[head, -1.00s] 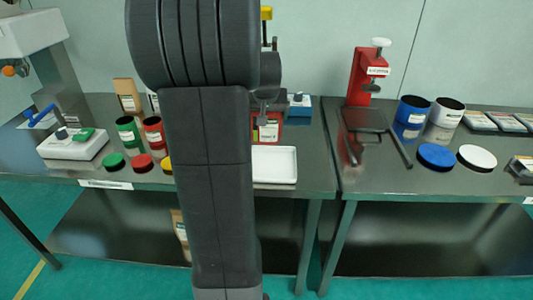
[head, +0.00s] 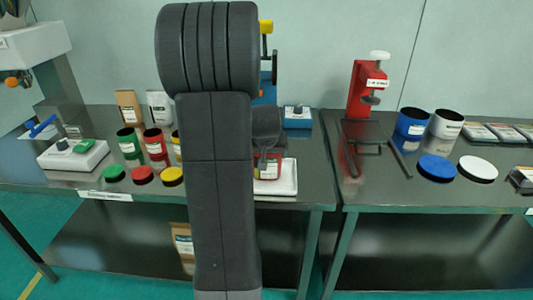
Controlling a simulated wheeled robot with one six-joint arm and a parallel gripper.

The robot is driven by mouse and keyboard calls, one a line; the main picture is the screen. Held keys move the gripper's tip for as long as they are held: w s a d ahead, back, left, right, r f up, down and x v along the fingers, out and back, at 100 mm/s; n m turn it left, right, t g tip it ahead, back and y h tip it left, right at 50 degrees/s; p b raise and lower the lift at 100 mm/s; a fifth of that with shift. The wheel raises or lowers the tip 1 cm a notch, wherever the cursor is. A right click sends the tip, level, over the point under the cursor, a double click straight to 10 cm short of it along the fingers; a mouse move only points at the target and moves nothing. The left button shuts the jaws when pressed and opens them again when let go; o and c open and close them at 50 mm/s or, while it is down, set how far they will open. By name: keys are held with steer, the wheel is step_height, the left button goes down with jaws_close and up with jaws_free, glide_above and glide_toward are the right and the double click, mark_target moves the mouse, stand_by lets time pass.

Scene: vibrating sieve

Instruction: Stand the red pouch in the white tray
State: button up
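The red pouch (head: 270,167), with a white label, is upright over the white tray (head: 285,191) in the head view. Its lower edge overlaps the tray's inside; I cannot tell whether it touches the tray floor. My gripper (head: 267,156) is at the pouch's top edge and appears shut on it. My dark arm covers the left part of the tray and part of the gripper.
Red, green and yellow lids (head: 142,175) and several jars (head: 155,145) stand left of my arm. A blue box (head: 297,116) is behind the tray. A red press (head: 366,90) stands on the right table. The table right of the tray is clear.

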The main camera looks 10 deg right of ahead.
steer(key=shift+f, duration=0.2)
steer(key=o, duration=1.1)
steer(key=shift+r, duration=0.1)
steer(key=shift+r, duration=0.25)
steer(key=v, duration=1.1)
steer(key=shift+s+r, duration=0.25)
steer(key=shift+r, duration=0.1)
